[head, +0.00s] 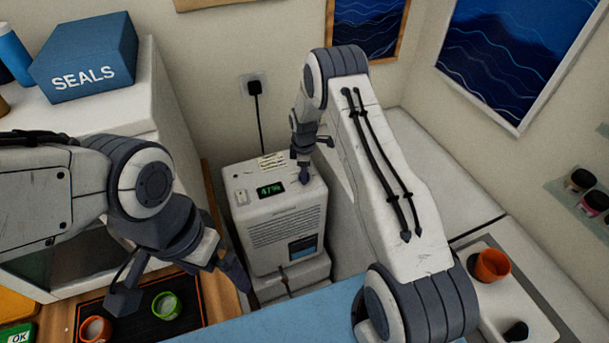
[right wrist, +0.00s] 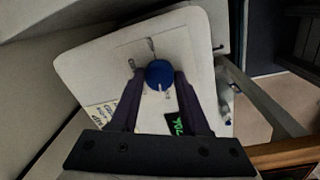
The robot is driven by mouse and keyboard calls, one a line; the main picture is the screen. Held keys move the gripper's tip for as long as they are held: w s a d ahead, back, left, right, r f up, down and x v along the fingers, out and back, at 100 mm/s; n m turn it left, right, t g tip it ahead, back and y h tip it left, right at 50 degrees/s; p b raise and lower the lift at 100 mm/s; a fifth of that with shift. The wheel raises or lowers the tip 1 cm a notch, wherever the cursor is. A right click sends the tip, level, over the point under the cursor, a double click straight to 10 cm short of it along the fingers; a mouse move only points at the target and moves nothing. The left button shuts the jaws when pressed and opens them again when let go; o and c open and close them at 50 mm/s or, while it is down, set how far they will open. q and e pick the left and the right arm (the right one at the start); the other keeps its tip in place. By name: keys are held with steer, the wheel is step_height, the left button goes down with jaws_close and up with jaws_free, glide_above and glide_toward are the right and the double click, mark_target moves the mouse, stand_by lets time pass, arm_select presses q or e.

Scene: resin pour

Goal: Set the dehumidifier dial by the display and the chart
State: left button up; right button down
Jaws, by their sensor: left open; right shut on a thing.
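The white dehumidifier (head: 287,222) stands against the wall in the head view. Its green display (head: 271,188) reads 47%; it also shows, turned, in the right wrist view (right wrist: 174,124). A pale chart (head: 271,162) with writing too small to read lies on its top. The blue dial (right wrist: 159,75) sits between my right gripper's fingertips in the right wrist view, its white mark toward the picture's bottom. My right gripper (head: 304,174) is shut on the dial and hides it in the head view. My left gripper (head: 180,287) is open and empty, away from the dehumidifier.
A black tray (head: 190,318) with a green cup (head: 166,306) and an orange cup (head: 95,330) lies near my left gripper. A blue SEALS box (head: 85,60) stands on the white cabinet. Another orange cup (head: 492,265) stands at right. A plug and cord (head: 258,110) run down the wall.

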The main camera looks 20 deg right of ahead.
steer(key=m+b, duration=0.3)
steer(key=m, duration=0.1)
steer(key=shift+f, duration=0.15)
steer(key=m+b, duration=0.2)
steer(key=m, duration=0.1)
steer(key=shift+w+m, duration=0.1)
steer(key=shift+m, duration=0.2)
steer(key=shift+r+m+h+b, duration=0.25)
steer(key=shift+m+b, duration=0.3)
steer(key=shift+m, duration=0.35)
steer(key=shift+g, duration=0.3)
steer(key=shift+c, duration=1.9)
jaws_free()
steer(key=shift+a, duration=0.1)
step_height(320, 180, up, 10)
steer(key=b, duration=0.2)
steer(key=shift+a+r+b, duration=0.2)
steer(key=shift+a+b, duration=0.1)
steer(key=shift+b, duration=0.1)
